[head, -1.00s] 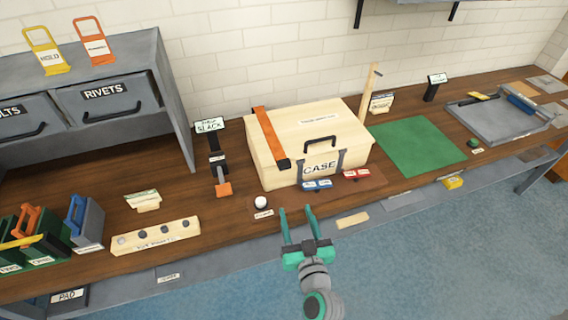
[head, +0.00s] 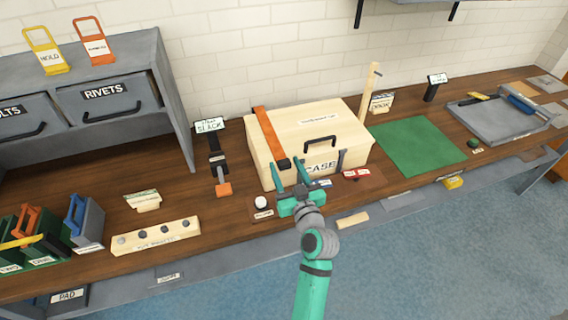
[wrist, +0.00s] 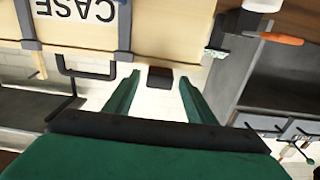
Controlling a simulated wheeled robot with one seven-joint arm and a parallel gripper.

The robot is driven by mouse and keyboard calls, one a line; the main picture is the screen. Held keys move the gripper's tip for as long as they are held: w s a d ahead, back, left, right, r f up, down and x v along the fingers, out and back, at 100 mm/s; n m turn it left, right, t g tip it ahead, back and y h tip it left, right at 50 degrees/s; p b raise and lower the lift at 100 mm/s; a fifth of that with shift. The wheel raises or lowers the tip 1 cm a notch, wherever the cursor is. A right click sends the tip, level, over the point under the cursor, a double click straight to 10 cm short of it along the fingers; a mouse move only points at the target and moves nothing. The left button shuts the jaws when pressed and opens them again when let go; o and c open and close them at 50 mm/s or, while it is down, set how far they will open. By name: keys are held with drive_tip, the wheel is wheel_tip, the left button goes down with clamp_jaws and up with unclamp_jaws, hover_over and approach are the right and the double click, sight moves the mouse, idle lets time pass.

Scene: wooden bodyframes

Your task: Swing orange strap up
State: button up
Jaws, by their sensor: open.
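The orange strap (head: 268,135) lies over the left part of the pale wooden case (head: 345,147), running from the back edge of its lid to the front. Its dark end (head: 284,164) sits at the lid's front edge. My gripper (head: 289,172) is open and empty in front of the case, near the strap's dark end. In the wrist view the case (wrist: 75,45) appears upside down. A dark block (wrist: 160,78), which looks like the strap's end, shows between my open fingers (wrist: 157,98). The orange part is not clear there.
A black stand with an orange tip (head: 223,188) is left of the case. A green mat (head: 418,145) is clear to the right. The case has a dark handle (head: 320,141).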

drive_tip(key=shift+x, duration=1)
